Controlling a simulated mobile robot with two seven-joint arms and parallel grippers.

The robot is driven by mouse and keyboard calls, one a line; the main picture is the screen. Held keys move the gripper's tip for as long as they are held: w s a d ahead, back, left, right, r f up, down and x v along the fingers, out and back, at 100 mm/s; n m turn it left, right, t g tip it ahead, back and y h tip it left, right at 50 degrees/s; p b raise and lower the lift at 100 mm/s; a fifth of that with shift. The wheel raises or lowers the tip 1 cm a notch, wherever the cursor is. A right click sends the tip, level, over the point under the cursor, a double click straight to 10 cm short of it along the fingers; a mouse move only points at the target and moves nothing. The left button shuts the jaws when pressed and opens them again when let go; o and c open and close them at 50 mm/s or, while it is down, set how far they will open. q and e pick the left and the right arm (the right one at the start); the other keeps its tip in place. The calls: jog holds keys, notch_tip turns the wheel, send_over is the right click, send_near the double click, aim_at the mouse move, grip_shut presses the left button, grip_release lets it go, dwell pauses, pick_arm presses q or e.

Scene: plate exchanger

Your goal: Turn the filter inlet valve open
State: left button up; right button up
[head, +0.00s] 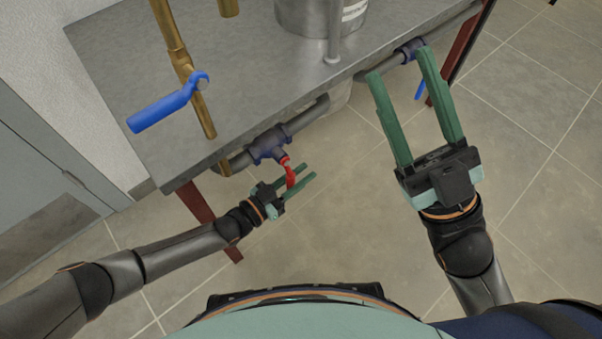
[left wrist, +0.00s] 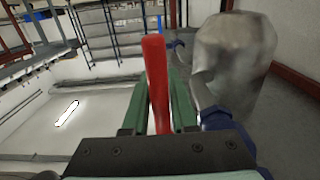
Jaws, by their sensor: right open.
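A red valve handle (head: 290,178) hangs from a dark blue valve body (head: 267,146) on the grey pipe under the table's front edge. My left gripper (head: 306,174) is below that valve, with its green fingers on either side of the red handle. My right gripper (head: 404,75) is open and empty, near a second blue valve body (head: 408,50) at the table's right. That valve has a blue handle (head: 420,89).
A large blue lever (head: 160,110) sits on a brass pipe (head: 172,35) above the metal table (head: 125,65). A steel vessel (head: 310,17) stands at the back. Dark red table legs (head: 200,212) flank the space below. The tiled floor in front is clear.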

pick_arm(q)
grip_shut()
dwell(1.0)
